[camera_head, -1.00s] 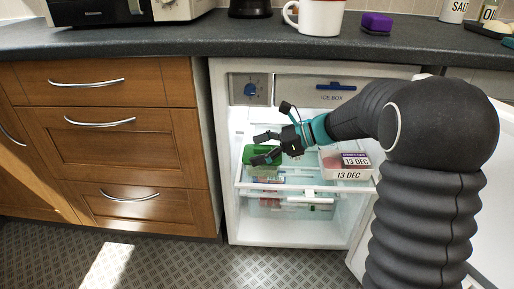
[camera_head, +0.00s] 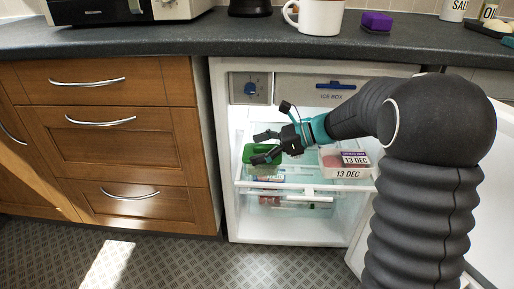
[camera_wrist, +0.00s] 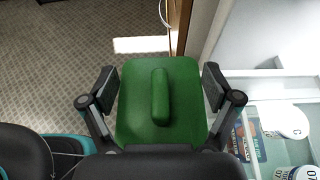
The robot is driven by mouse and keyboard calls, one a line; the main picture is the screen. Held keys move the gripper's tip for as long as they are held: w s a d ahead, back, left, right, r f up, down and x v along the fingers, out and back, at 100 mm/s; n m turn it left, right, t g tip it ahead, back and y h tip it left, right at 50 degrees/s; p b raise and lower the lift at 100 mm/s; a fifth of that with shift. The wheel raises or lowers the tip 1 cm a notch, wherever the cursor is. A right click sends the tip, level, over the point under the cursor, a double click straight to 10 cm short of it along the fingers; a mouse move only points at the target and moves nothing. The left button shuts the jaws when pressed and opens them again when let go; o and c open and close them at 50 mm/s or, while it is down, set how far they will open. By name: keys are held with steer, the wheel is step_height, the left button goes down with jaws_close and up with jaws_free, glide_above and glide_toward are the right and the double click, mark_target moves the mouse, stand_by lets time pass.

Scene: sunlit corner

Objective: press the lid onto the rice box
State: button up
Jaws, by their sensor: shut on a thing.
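The green lid (camera_head: 250,153) is inside the open fridge, in front of my gripper (camera_head: 264,148). In the wrist view the lid (camera_wrist: 133,125) is a rounded green square with a raised bar handle along its middle. Below the lid in the head view is a paler green part (camera_head: 262,171), perhaps the rice box. The wrist view hides what is under the lid, so I cannot tell whether lid and box are pressed together.
A pinkish box (camera_head: 347,173) labelled 13 DEC sits right of my gripper. A white shelf rail (camera_head: 330,187) crosses in front. The ice box (camera_head: 330,91) is above. The left fridge wall (camera_head: 221,150) is close to the lid. Open floor (camera_head: 200,265) lies in front.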

steer(key=o, duration=0.7)
steer(key=shift+o, duration=0.2)
steer(key=shift+r, duration=0.1)
steer(key=shift+r+p, duration=3.4)
steer(key=shift+r, duration=0.05)
jaws_close()
